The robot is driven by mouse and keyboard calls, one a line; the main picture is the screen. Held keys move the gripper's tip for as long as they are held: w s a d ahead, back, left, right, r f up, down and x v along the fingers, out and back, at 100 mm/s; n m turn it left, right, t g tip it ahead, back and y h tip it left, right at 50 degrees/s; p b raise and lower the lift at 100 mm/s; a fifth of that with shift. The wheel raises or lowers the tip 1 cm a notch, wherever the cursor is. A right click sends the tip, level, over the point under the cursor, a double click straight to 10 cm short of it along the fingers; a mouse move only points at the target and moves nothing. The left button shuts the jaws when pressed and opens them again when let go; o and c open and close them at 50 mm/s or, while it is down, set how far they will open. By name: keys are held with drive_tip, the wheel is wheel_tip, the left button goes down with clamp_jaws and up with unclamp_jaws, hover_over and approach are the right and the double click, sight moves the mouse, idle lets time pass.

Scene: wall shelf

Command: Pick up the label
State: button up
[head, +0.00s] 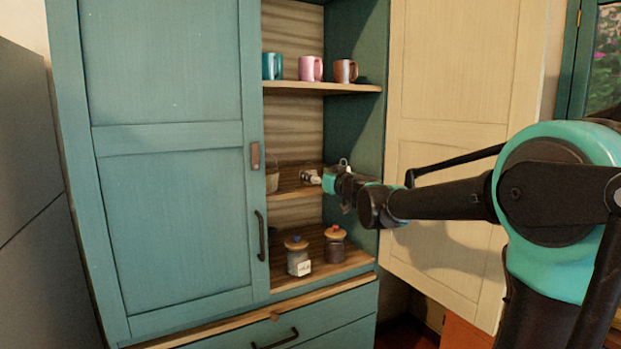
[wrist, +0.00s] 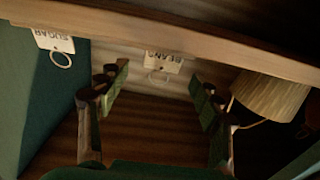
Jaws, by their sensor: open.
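Two white paper labels with rings show in the wrist view, their print upside down. The "BEANS" label (wrist: 163,62) lies beyond the gap between my fingers. The "SUGAR" label (wrist: 54,41) is at the upper left, outside the fingers, by the green cabinet side. My gripper (wrist: 160,80) is open, with its fingers apart on either side of the gap and nothing between them. In the head view my gripper (head: 325,179) reaches into the cabinet at the middle shelf; small white pieces show beside it, too small to read.
A woven basket (wrist: 270,95) sits right of my fingers in the wrist view. The wooden shelf edge (wrist: 180,38) crosses the top. In the head view, three mugs (head: 310,69) stand above and two lidded jars (head: 334,246) below. The cream door (head: 455,80) is open beside my arm.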

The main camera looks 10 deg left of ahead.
sight(310, 172)
drive_tip(key=x, duration=0.4)
drive_tip(key=shift+a, duration=0.15)
